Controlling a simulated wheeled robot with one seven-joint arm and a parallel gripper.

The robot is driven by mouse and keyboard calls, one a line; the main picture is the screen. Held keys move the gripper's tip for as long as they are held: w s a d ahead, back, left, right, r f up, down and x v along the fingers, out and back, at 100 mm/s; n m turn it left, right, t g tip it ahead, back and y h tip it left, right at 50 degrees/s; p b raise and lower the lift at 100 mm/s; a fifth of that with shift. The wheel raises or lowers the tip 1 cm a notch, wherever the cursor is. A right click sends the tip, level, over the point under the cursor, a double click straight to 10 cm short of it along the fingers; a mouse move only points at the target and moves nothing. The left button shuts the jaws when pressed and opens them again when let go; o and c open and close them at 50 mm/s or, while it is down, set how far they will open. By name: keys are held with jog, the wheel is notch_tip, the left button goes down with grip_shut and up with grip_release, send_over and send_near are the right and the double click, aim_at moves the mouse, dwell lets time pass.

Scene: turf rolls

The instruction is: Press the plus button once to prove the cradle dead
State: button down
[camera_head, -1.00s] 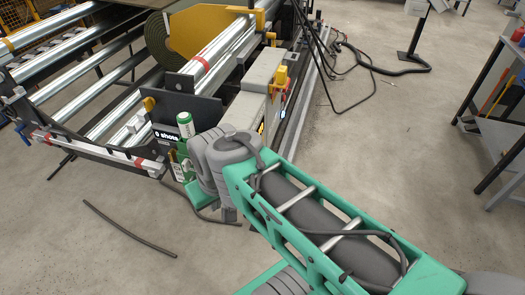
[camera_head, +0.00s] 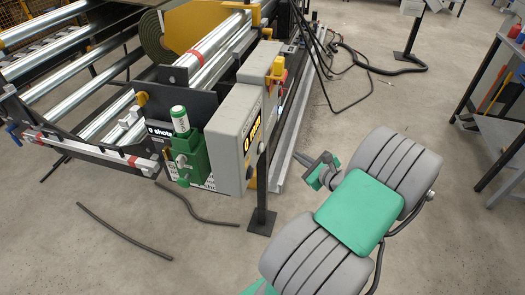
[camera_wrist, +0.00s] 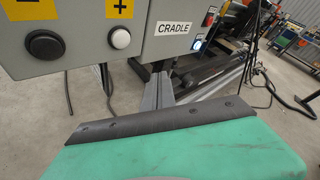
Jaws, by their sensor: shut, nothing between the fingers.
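The plus button (camera_wrist: 120,38) is a round white button under a yellow plus label (camera_wrist: 120,8) on a grey control panel (camera_wrist: 75,62) in the wrist view. Left of it is a larger black button (camera_wrist: 44,45) under a partly cut-off yellow label. A white plate reading CRADLE (camera_wrist: 172,26) sits to the right.
Rollers (camera_head: 85,60) fill the upper left; a workbench (camera_head: 495,130) stands right. Open floor lies between.

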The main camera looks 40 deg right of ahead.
aim_at(261, 148)
jog(key=shift+r, duration=0.1)
jog(key=w+a, duration=0.5)
jog(key=w, duration=0.2)
jog(key=shift+a, duration=0.15)
dwell(0.4)
jog(key=shift+p, duration=0.4)
dwell(1.4)
jog(key=shift+w+a, duration=0.25)
jog(key=shift+w, duration=0.05)
